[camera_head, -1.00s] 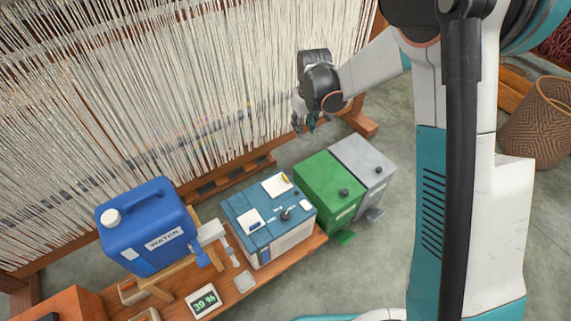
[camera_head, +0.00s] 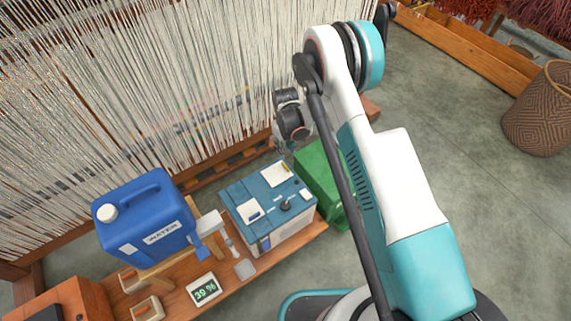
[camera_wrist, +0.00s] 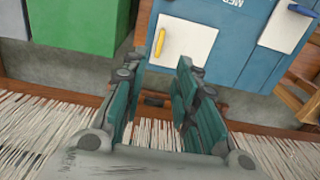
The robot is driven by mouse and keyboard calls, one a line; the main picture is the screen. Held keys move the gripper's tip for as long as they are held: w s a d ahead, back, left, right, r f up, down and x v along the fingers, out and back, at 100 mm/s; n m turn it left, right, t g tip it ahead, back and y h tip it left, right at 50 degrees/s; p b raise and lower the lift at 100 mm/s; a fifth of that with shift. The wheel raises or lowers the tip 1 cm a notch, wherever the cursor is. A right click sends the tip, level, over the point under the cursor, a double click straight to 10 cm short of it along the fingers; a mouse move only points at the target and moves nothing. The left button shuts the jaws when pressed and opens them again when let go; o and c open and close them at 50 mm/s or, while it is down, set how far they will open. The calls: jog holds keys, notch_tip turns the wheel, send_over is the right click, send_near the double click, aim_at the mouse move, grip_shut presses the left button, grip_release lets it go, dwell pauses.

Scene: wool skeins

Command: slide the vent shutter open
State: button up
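A blue-topped box (camera_head: 243,197) stands on the wooden bench in the head view, with a black knob (camera_head: 286,205) and two pale panels on its lid. The far white panel (camera_head: 275,174) carries a yellow piece, seen clearly in the wrist view as a yellow bar (camera_wrist: 160,42) on the white panel (camera_wrist: 188,40). I cannot tell for sure which part is the vent shutter. My gripper (camera_head: 286,152) hangs beyond the box's far edge. In the wrist view my gripper (camera_wrist: 160,72) has its two fingers apart with nothing between them; the yellow bar is beyond the fingertips.
A green bin (camera_head: 318,172) stands right of the box, partly hidden by my arm. A blue water canister (camera_head: 145,225) and a display reading 39 % (camera_head: 205,290) are to the left on the bench (camera_head: 180,285). The loom threads (camera_head: 130,90) hang close behind. A basket (camera_head: 540,110) stands far right.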

aim_at(285, 165)
notch_tip(285, 165, down, 12)
jog(key=b, duration=0.4)
jog(key=shift+r, duration=0.15)
grip_shut()
